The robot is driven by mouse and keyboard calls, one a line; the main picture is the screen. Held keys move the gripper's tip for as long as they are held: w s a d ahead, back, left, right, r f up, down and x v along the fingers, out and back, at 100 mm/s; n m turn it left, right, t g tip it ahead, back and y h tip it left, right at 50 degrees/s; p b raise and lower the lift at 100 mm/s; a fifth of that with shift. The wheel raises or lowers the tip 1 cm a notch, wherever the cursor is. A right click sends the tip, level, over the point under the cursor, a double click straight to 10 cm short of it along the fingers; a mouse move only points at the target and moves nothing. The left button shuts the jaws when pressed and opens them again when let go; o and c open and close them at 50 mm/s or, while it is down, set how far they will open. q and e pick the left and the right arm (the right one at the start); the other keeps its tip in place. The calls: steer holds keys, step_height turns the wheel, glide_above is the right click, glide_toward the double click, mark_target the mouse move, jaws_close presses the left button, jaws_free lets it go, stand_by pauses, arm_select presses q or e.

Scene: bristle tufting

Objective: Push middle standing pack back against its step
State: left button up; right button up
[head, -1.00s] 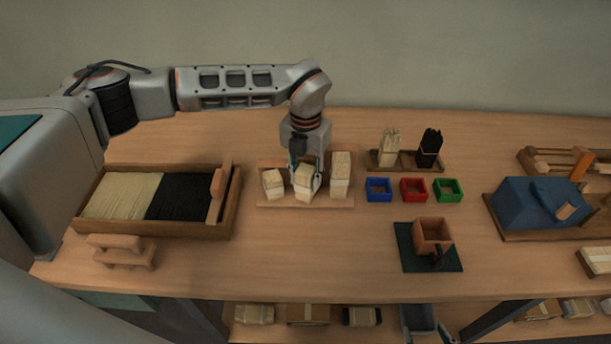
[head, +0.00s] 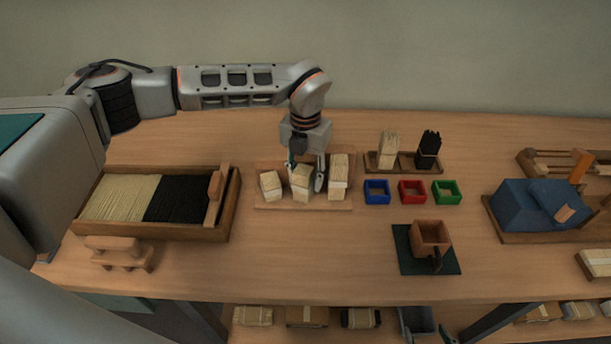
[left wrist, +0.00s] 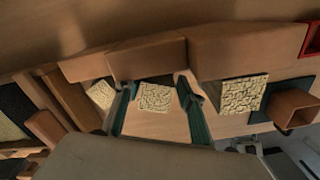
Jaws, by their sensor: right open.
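Three pale bristle packs stand on a wooden stepped board (head: 275,205): the left pack (head: 270,186), the middle pack (head: 300,188) and the right pack (head: 339,178). My left gripper (head: 306,176) is open, pointing down, with one finger on each side of the middle pack. In the left wrist view the middle pack's top (left wrist: 155,98) lies between the fingertips (left wrist: 157,84), with narrow gaps at its sides. Its step (left wrist: 148,60) is close behind, with a dark band between them; contact cannot be told. My right gripper (head: 428,330) is low at the bottom edge, partly cut off, open.
A wooden tray (head: 232,205) of pale and black bristles lies left. Blue (head: 377,191), red (head: 412,191) and green (head: 447,191) boxes stand right of the board. A holder (head: 403,165) with two bundles is behind them. The table front is clear before the board.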

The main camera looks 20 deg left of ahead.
arm_select(q)
steer(key=shift+w+a+r, duration=0.25)
steer(key=shift+w+a, duration=0.25)
steer(key=shift+w, duration=0.05)
steer(key=shift+r, duration=0.15)
steer(key=r, duration=1)
steer(key=shift+s+d+r, duration=0.25)
steer(key=shift+s+d, duration=0.05)
steer(key=shift+d, duration=0.05)
steer(key=shift+s+r, duration=0.1)
steer(key=shift+r, duration=0.3)
steer(key=shift+s+f, duration=0.1)
